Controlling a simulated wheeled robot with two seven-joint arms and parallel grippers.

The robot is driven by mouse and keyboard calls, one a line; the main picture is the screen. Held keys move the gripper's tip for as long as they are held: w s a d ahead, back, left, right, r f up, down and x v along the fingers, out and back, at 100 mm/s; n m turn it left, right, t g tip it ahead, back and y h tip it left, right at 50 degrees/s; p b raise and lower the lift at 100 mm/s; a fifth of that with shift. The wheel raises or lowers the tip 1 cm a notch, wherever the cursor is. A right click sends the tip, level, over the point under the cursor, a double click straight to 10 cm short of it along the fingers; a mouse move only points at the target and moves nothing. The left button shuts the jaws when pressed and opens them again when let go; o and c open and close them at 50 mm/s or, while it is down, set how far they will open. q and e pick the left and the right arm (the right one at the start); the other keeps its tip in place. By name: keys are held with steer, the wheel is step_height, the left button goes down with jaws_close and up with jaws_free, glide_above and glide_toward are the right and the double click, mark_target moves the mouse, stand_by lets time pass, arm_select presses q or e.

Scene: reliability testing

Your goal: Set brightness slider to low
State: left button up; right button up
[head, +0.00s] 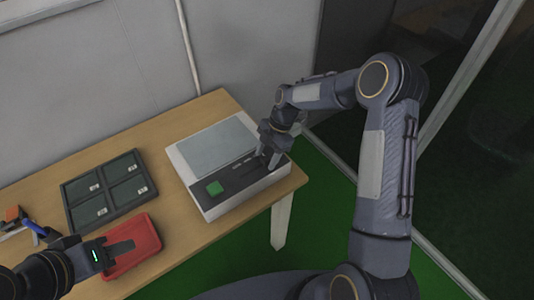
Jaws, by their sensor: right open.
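The white device (205,205) stands on the wooden table with a pale grey screen (215,146) and a dark control strip along its front. A green button (215,188) sits at the left of that strip. Small slider marks (243,164) show right of the button, too small to read their setting. My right gripper (268,164) is open over the right part of the strip, its fingertips pointing down at it. I cannot tell if they touch a slider. My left gripper (122,247) is over the red tray, and its opening is unclear.
A red tray (150,232) and a dark tray with several compartments (128,208) are left of the device. Tools with orange and blue parts (30,225) lie at the far left. The table (190,245) is bare in front of the device.

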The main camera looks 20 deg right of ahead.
mark_target(240, 178)
jaws_close()
steer(key=s+a+b, duration=0.1)
steer(key=a, duration=0.1)
steer(key=a+b, duration=0.1)
steer(key=a, duration=0.2)
steer(key=s+a+b, duration=0.1)
steer(key=a, duration=0.1)
steer(key=shift+s+a+f, duration=0.1)
steer(key=shift+s+a, duration=0.1)
steer(key=shift+s, duration=0.15)
steer(key=shift+s+a, duration=0.1)
steer(key=shift+a, duration=0.2)
steer(key=shift+c, duration=1.8)
jaws_free()
steer(key=o, duration=0.4)
steer(key=shift+a, duration=0.1)
steer(key=shift+c, duration=0.2)
